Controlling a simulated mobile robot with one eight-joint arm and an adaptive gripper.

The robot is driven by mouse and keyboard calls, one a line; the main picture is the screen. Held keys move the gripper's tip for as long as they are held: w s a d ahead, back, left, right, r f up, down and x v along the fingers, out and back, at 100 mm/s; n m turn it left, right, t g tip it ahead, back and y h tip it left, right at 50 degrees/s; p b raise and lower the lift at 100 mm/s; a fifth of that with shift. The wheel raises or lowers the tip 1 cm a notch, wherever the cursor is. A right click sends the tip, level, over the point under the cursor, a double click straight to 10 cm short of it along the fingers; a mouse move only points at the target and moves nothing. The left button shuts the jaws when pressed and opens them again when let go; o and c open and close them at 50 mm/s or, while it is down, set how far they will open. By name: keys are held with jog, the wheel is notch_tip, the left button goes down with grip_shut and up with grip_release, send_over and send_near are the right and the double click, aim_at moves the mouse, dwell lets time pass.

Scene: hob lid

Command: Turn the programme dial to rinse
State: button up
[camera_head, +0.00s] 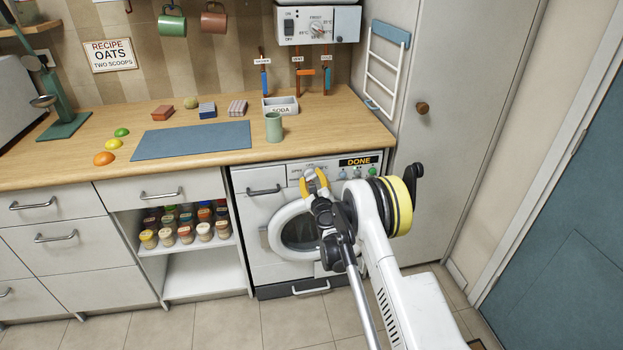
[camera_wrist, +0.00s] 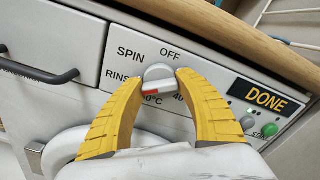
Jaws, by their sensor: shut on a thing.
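The programme dial (camera_wrist: 158,72) is a light grey knob with a red mark low on it, on the washing machine's front panel (camera_wrist: 215,108). Labels around it read OFF, SPIN, RINS (partly cut off by my finger) and temperatures below. I cannot tell for certain which label the mark points at. My gripper (camera_wrist: 160,77) has yellow ridged fingers shut on the dial from both sides. In the head view, my gripper (camera_head: 313,178) is at the panel and hides most of the dial. The washing machine (camera_head: 262,215) has a round door below.
A display (camera_wrist: 263,97) reads DONE, with a green button (camera_wrist: 270,130) below it. A drawer handle (camera_wrist: 38,70) is left of the dial. The wooden worktop (camera_head: 330,135) overhangs the panel, holding a soda box (camera_head: 281,108) and a green cup (camera_head: 274,128).

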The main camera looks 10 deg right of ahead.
dwell(0.3)
jog(key=o, duration=1.2)
jog(key=s, duration=0.7)
jog(key=shift+s, duration=0.25)
